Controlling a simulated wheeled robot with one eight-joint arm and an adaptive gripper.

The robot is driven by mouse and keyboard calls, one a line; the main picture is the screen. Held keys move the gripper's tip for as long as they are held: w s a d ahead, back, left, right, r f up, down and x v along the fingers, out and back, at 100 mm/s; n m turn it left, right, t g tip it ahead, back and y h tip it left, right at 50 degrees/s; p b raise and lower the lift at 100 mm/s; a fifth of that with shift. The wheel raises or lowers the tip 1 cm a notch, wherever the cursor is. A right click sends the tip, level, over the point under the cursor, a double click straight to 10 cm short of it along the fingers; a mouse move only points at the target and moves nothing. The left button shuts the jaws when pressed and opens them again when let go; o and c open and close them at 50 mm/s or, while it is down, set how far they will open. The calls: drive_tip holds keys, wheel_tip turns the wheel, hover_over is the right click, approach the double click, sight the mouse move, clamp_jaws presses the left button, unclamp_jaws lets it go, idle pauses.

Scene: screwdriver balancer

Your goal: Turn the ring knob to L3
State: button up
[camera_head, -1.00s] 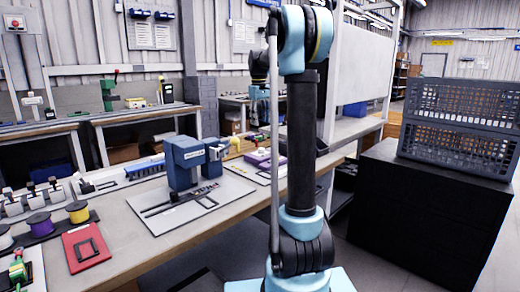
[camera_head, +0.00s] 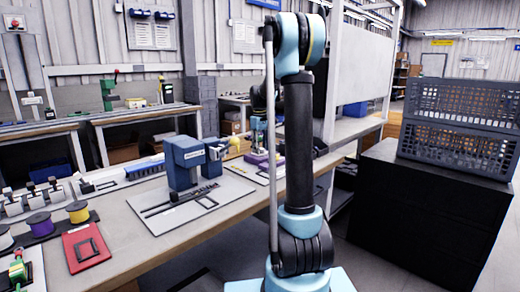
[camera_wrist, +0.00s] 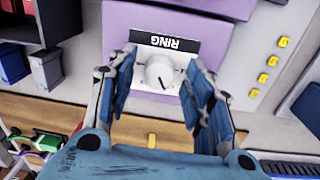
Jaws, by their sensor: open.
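The ring knob (camera_wrist: 159,74) is a round white dial with a dark pointer line, set on a white plate in a purple panel (camera_wrist: 117,28). A black RING label (camera_wrist: 164,42) reads upside down beside it in the wrist view. The pointer slants toward the lower right there; no L3 mark can be read. My gripper (camera_wrist: 158,64) is open, its blue fingers on either side of the knob with gaps showing. Whether the fingertips reach knob height is unclear. In the head view, my gripper (camera_head: 257,130) is just above the purple unit (camera_head: 256,158), partly hidden by my arm.
Several yellow tags (camera_wrist: 263,78) line the white surface right of the panel. Dark and blue bins (camera_wrist: 46,70) are at the left of the wrist view. The blue machine (camera_head: 182,160) stands left of my gripper on the bench.

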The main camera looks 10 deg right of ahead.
drive_tip(key=shift+c, duration=0.2)
drive_tip(key=c, duration=1)
drive_tip(key=shift+a, duration=0.15)
drive_tip(key=shift+c, duration=0.2)
drive_tip(key=shift+m, duration=0.4)
drive_tip(key=m, duration=0.4)
drive_tip(key=shift+m, duration=0.4)
drive_tip(key=m, duration=0.5)
drive_tip(key=shift+w+m+g, duration=0.1)
drive_tip(key=shift+m+g, duration=0.2)
drive_tip(key=shift+m, duration=0.1)
drive_tip(key=shift+d+m, duration=0.2)
drive_tip(key=shift+m, duration=0.1)
